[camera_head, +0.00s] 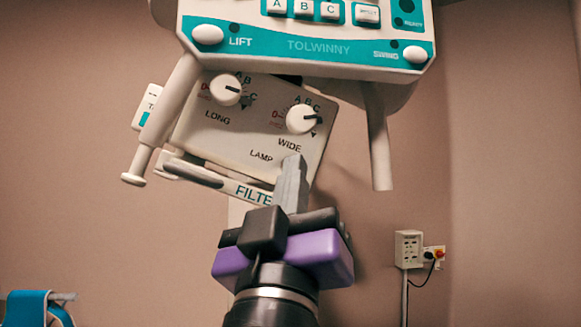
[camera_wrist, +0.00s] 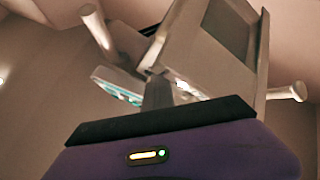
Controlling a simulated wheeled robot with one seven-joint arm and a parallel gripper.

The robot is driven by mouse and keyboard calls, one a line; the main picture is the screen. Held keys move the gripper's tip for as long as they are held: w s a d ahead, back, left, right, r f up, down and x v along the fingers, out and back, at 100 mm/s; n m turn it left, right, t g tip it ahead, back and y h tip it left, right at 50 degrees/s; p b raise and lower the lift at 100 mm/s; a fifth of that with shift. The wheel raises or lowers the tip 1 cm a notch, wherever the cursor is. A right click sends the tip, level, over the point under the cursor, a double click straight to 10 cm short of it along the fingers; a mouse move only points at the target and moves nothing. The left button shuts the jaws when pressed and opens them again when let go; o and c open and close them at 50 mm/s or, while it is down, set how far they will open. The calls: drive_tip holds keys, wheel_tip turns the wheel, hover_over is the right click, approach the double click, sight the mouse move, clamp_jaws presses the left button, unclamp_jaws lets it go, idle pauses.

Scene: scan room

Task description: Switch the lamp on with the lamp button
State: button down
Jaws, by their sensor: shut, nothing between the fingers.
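The X-ray head's front panel (camera_head: 246,128) shows in the head view, with LONG and WIDE knobs and the word LAMP (camera_head: 261,156) low on it. My gripper (camera_head: 292,165) is shut and empty, its fingers pointing up at the panel's lower right, beside the LAMP label and below WIDE. The lamp button itself is not visible; my fingers cover the panel just right of the label. I cannot tell whether the fingertips touch the panel. In the wrist view my gripper (camera_wrist: 158,92) points toward the head's housing (camera_wrist: 213,45), seen from below. No lamp light shows.
A teal control panel (camera_head: 305,47) with LIFT and SWING buttons is above. Handles hang at left (camera_head: 160,125) and right (camera_head: 377,135). A FILTER bar (camera_head: 222,183) crosses just left of my fingers. A wall socket box (camera_head: 408,249) is at lower right.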

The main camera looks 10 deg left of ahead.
drive_tip(key=shift+w+a+f+y, duration=0.15)
drive_tip(key=shift+a+f+y, duration=0.05)
drive_tip(key=shift+f+y, duration=0.1)
drive_tip(key=s, duration=0.1)
drive_tip(key=s+d, duration=0.1)
drive_tip(key=s, duration=0.3)
drive_tip(key=shift+d+r+p, duration=0.2)
drive_tip(key=shift+d+p, duration=0.05)
drive_tip(key=shift+p, duration=0.1)
drive_tip(key=shift+s+r, duration=0.1)
idle(0.5)
